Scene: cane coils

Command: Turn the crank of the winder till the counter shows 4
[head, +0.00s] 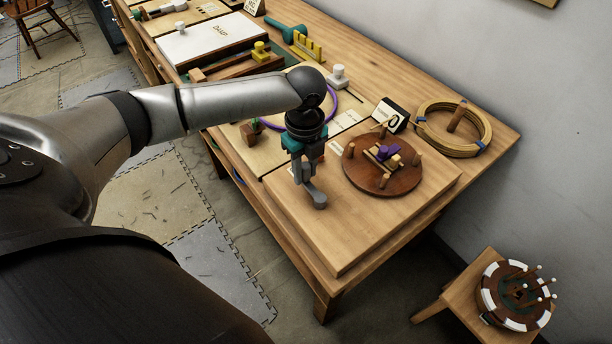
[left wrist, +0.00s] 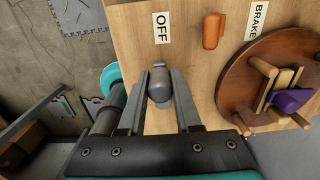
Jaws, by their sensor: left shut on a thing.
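The winder is a round brown disc (head: 382,165) with wooden pegs standing on it and a purple piece (head: 383,152) near its middle. It also shows at the right of the left wrist view (left wrist: 258,85). A grey crank part (head: 318,198) is near the board's front edge. My left gripper (head: 302,178) is over it, left of the disc. In the left wrist view its fingers are shut on the grey rounded handle (left wrist: 158,85). A small black counter box (head: 391,114) with a pale face stands behind the disc; its figure is too small to read surely. My right gripper is not in view.
An orange brake lever (left wrist: 213,31) sits between the OFF and BRAKE labels. A cane coil (head: 485,137) lies around a post at the right. A stool (head: 459,302) holds a round basket base (head: 487,291). Bare board (head: 365,232) lies in front of the disc.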

